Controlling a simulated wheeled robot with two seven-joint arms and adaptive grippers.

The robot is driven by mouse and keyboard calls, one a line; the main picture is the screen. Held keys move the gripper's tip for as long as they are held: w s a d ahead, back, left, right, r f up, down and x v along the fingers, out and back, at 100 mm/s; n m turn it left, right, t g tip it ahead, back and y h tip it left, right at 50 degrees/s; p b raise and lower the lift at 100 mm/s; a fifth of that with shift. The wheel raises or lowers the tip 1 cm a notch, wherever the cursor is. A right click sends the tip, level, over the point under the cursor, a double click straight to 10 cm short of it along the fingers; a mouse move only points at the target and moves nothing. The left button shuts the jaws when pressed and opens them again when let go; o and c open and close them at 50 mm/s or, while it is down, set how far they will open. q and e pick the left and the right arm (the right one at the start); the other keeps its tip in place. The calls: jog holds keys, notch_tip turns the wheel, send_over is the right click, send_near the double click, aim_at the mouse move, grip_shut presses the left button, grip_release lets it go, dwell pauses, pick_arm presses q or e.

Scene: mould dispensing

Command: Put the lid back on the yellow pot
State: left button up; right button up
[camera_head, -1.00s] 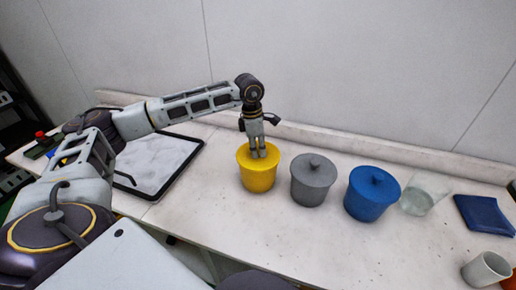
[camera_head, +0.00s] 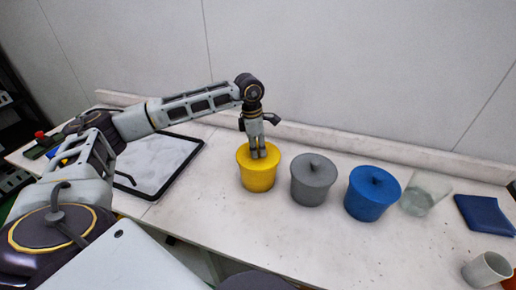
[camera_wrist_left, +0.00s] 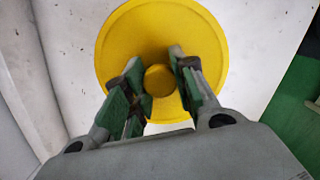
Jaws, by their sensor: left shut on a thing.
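The yellow pot (camera_head: 258,179) stands upright on the table, left of the grey pot. Its yellow lid (camera_head: 243,154) is at the pot's top, and I see no clear gap between the two. My left gripper (camera_head: 258,154) points straight down over the lid and is shut on its knob. In the left wrist view the round lid (camera_wrist_left: 125,40) lies below the fingers, with its knob (camera_wrist_left: 159,80) between the fingertips. The pot's body is hidden under the lid in that view. My right gripper is not in view.
A grey lidded pot (camera_head: 312,188) and a blue lidded pot (camera_head: 367,204) stand to the right. Further right are a clear glass beaker (camera_head: 421,197), a blue cloth (camera_head: 484,214) and a pale cup (camera_head: 487,270). A black-rimmed tray (camera_head: 160,165) lies left. The wall is close behind.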

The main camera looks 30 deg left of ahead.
pick_arm(q)
jog(key=o, duration=1.1)
jog(key=o, duration=0.5)
jog(key=shift+r, duration=0.2)
jog(key=shift+r+p, duration=1.85)
jog(key=shift+r, duration=1.45)
grip_shut()
